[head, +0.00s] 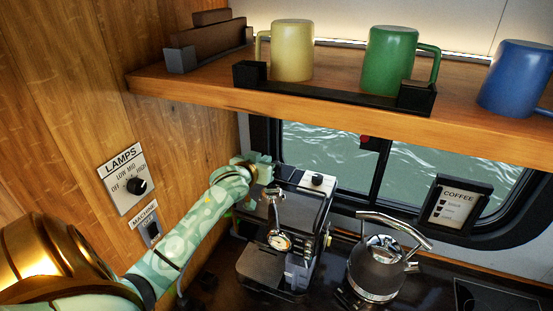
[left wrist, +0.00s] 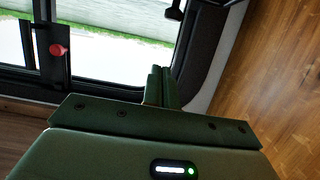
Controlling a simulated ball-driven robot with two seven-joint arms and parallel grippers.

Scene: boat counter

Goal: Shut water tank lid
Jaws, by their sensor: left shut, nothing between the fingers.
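The black coffee machine (head: 303,212) stands on the dark counter, with a round gauge (head: 279,241) on its front. Its top is dark, with a small light-coloured part at the back right. I cannot make out the water tank lid or tell its position. My left gripper (head: 262,168) is at the machine's back left corner, close to the top edge; contact cannot be told. In the left wrist view its green fingers (left wrist: 160,88) are together and empty, pointing toward the window and side wall. The machine does not show in that view. My right gripper is not in view.
A kettle (head: 376,268) stands right of the machine. A wooden shelf (head: 200,92) with yellow, green and blue mugs hangs above. The wooden wall with a lamp switch panel (head: 126,178) is at left. A window (head: 330,150) is behind.

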